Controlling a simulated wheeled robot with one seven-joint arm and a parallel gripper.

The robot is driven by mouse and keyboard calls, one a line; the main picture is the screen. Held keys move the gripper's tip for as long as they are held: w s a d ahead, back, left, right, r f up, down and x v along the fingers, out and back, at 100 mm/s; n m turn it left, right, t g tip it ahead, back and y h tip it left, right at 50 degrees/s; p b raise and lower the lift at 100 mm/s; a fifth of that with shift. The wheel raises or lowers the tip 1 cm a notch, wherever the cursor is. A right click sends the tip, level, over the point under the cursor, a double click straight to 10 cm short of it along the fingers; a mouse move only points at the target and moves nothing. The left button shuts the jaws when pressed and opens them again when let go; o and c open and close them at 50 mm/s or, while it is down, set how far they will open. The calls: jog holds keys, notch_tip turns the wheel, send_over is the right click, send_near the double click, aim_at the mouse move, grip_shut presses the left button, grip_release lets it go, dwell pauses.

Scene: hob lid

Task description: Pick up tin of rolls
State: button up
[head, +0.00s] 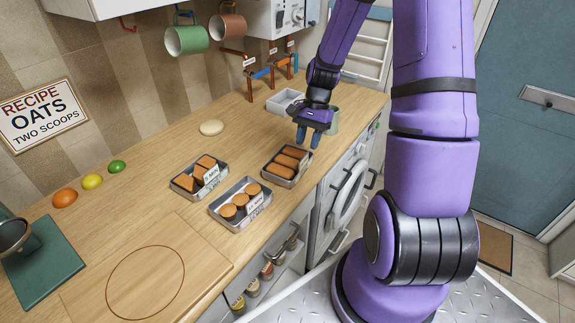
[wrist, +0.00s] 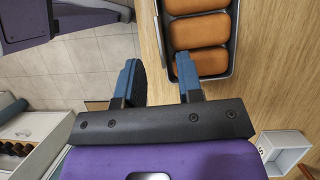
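The tin of rolls (head: 279,181) is a grey metal tin with several long brown rolls (head: 285,164). It stands on the wooden counter near its front edge, rightmost of three tins. In the wrist view the tin (wrist: 235,42) is at the top right, partly cut off by the frame. My gripper (head: 308,138) is pointing down close to the tin's far right end in the head view. In the wrist view my gripper (wrist: 160,80) is open and empty. Its right finger overlaps the tin's rim and its left finger lies outside the tin. I cannot tell whether they touch it.
A tin with round pieces (head: 240,218) and a tin with square pieces (head: 186,189) stand left, both labelled. Mugs (head: 187,40) hang above. The washing machine (head: 346,190) is below the counter.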

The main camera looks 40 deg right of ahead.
aim_at(304, 157)
jog(key=shift+x, duration=2.85)
jog(key=shift+c, duration=0.5)
grip_shut()
